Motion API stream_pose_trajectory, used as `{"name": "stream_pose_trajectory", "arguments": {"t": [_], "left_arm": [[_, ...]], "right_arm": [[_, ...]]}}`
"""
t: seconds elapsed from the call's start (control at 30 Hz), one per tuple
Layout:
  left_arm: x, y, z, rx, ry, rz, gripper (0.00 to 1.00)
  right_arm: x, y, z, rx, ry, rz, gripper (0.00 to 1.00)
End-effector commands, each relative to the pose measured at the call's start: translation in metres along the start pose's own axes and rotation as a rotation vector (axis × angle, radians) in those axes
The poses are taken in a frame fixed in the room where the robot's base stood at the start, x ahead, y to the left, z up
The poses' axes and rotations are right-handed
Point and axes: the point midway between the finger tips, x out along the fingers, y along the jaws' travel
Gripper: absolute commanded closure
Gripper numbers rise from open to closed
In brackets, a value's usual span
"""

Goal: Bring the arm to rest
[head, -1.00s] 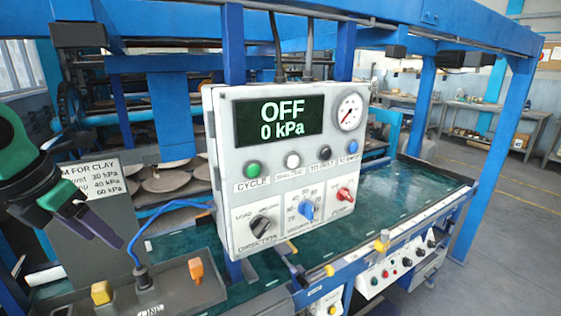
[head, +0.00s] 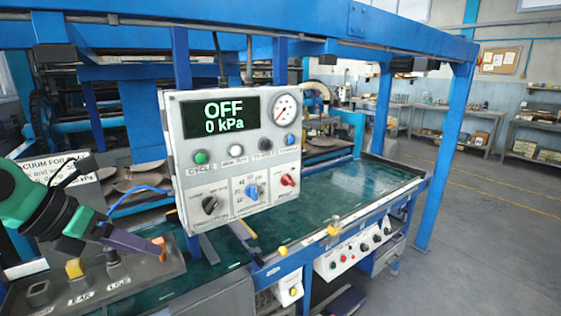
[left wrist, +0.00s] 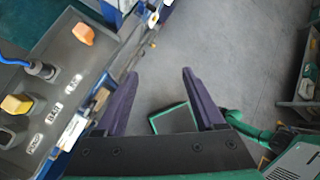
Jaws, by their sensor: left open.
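My left gripper (head: 128,238) is in the lower left of the head view, in front of the grey switch box. The control panel (head: 228,160) reads OFF and 0 kPa. It has several coloured buttons, knobs and a round gauge. My right gripper is not seen in the head view.
The grey switch box (head: 60,297) with yellow and orange levers and a blue cable lies close to the left gripper. It also shows in the left wrist view (left wrist: 60,70). Blue frame posts (head: 445,155) stand around the green table (head: 370,185). Open floor lies at the right.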

Motion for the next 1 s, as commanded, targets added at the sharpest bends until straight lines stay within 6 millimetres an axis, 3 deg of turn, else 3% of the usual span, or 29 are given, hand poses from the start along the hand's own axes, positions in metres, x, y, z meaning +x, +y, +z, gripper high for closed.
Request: {"name": "stream_pose_trajectory", "arguments": {"t": [0.13, 0.3, 0.37, 0.47, 0.57, 0.6, 0.7, 0.83, 1.0], "left_arm": [[0.035, -0.041, 0.019, -0.085, -0.151, -0.249, 0.29], [0.052, -0.08, 0.053, -0.37, -0.413, -0.585, 0.29], [0.054, -0.079, 0.068, -0.565, -0.534, -0.705, 0.29], [0.061, -0.039, 0.077, -1.034, -0.749, -0.833, 0.29], [0.092, 0.029, 0.042, -1.592, -0.905, -0.788, 0.29], [0.108, 0.052, 0.017, -1.797, -0.937, -0.724, 0.29], [0.147, 0.085, -0.055, -2.206, -0.951, -0.518, 0.29], [0.181, 0.09, -0.137, -2.553, -0.893, -0.243, 0.29], [0.203, 0.07, -0.219, -2.834, -0.763, 0.083, 0.29]], "right_arm": [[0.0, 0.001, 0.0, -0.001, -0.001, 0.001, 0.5], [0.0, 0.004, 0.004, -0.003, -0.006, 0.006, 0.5], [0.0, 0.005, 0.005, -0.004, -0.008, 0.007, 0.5], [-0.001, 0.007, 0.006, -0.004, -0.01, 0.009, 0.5], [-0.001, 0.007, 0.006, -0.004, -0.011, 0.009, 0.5], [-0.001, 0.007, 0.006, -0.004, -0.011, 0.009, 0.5], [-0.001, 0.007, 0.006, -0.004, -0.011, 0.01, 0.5], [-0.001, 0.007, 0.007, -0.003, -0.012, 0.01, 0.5], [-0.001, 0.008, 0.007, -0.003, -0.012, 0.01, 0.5]]}}
